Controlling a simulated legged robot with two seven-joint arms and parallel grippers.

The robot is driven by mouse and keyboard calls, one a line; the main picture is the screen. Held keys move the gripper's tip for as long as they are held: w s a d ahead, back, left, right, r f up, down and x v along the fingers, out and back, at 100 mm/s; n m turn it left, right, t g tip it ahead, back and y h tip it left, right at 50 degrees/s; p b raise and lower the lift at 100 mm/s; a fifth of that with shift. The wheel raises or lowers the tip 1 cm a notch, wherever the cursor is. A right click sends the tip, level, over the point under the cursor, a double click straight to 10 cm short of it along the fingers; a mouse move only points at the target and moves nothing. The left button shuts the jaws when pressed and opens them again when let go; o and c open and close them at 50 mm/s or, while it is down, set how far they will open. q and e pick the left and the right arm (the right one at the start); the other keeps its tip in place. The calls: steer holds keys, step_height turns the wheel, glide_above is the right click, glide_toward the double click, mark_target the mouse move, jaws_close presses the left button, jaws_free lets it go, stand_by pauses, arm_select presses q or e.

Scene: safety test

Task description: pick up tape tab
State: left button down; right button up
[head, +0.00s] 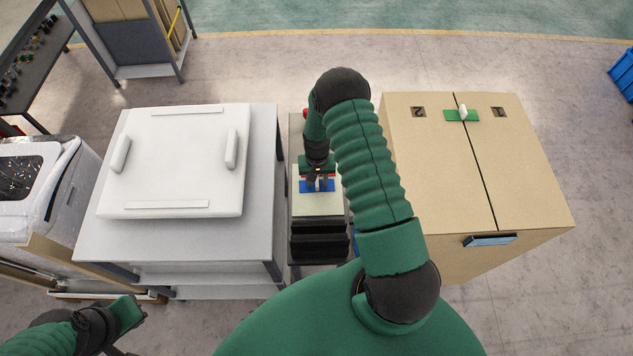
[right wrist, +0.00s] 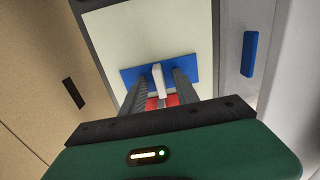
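A blue strip of tape (head: 317,186) with an upright white tab (right wrist: 159,80) lies on a pale green top of a narrow stand (head: 317,205). The strip also shows in the right wrist view (right wrist: 130,75). My right gripper (head: 318,180) points down at it. In the right wrist view its two dark fingers (right wrist: 160,83) stand on either side of the white tab, with narrow gaps showing. A green strip with a white tab (head: 462,114) lies across the seam of the cardboard box. My left gripper (head: 130,312) is at the lower left, far from both; its fingers are unclear.
The cardboard box (head: 530,170) stands right of the stand. A grey table (head: 215,240) with a white lidded case (head: 175,160) stands left. Further left is a plastic-wrapped bin (head: 45,210). A blue bar (right wrist: 249,53) shows right in the wrist view. Floor is open beyond.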

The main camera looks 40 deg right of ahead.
steer(key=shift+d+f, duration=0.1)
steer(key=shift+d, duration=0.15)
steer(key=shift+c, duration=0.3)
steer(key=shift+s+a+r, duration=0.25)
steer(key=shift+a+r, duration=0.1)
steer(key=shift+a, duration=0.1)
steer(key=c, duration=0.7)
steer(key=shift+w+a, duration=0.1)
steer(key=shift+a, duration=0.05)
jaws_close()
